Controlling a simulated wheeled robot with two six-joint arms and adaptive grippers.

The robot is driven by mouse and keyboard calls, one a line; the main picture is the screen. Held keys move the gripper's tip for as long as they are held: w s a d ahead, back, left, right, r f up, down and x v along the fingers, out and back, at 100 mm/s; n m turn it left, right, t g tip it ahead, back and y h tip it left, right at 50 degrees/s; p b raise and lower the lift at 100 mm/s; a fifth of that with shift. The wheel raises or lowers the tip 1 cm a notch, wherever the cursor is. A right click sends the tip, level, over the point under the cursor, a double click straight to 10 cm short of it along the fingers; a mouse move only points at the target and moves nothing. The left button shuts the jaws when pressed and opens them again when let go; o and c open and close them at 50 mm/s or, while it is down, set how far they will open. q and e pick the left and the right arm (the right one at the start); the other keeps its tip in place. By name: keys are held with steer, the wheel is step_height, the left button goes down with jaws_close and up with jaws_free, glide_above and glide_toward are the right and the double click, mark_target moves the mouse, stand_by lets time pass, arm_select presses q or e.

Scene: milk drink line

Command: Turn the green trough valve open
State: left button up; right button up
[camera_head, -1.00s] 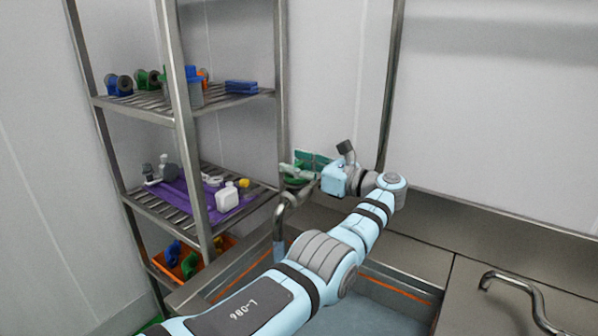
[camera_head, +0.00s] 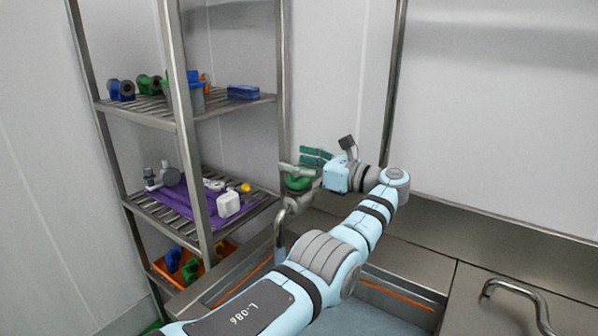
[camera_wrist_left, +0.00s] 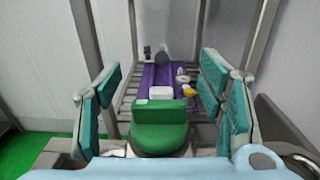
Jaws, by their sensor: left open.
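The green valve handle (camera_head: 298,184) sits on top of a curved metal pipe (camera_head: 284,218) beside the sink trough (camera_head: 385,312). In the left wrist view the green handle (camera_wrist_left: 160,138) is a round knob with a flat upright grip, low in the middle of the picture. My left gripper (camera_head: 306,168) is at the valve, its teal finger pads spread apart. In the wrist view the open left gripper (camera_wrist_left: 162,103) has one finger on each side of the handle, with visible gaps. The pipe under the handle is mostly hidden there. My right gripper is not in view.
A metal rack (camera_head: 186,120) stands left of the valve. It holds a purple mat (camera_head: 178,200) with a white bottle (camera_head: 228,204), an orange crate (camera_head: 208,268) below and a blue block (camera_head: 243,92) above. Another curved pipe (camera_head: 520,290) is at right.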

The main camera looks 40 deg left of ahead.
arm_select(q)
step_height(320, 180, up, 7)
steer(key=shift+a+r, duration=0.1)
steer(key=shift+r, duration=0.05)
stand_by(0.4)
